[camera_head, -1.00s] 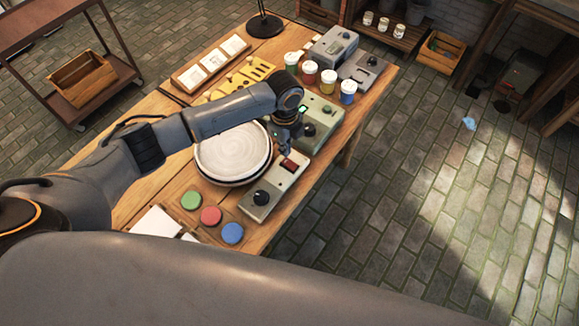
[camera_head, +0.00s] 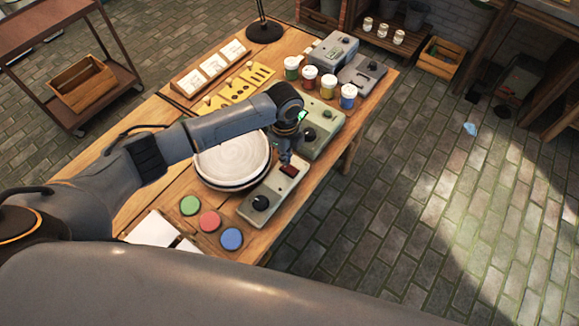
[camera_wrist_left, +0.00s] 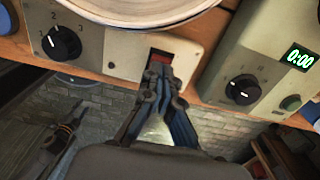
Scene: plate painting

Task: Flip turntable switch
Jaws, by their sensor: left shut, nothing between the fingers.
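The turntable control box (camera_head: 272,198) is a pale box beside the turntable, with a black knob (camera_head: 260,202) at one end and a dark red rocker switch (camera_head: 289,170) at the other. In the left wrist view the red switch (camera_wrist_left: 161,58) shows just beyond my fingertips, which partly cover it. My left gripper (camera_head: 285,157) is shut and empty, pointing down at the switch; it also shows in the left wrist view (camera_wrist_left: 158,72). I cannot tell if it touches the switch. The white plate (camera_head: 231,157) lies on the turntable. My right gripper is not in the head view.
A green-grey box with a lit display (camera_head: 318,127) stands close behind the switch. Several paint jars (camera_head: 309,77) stand farther back. Green, red and blue discs (camera_head: 210,221) lie near the table front. The table's right edge runs close by the control box.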

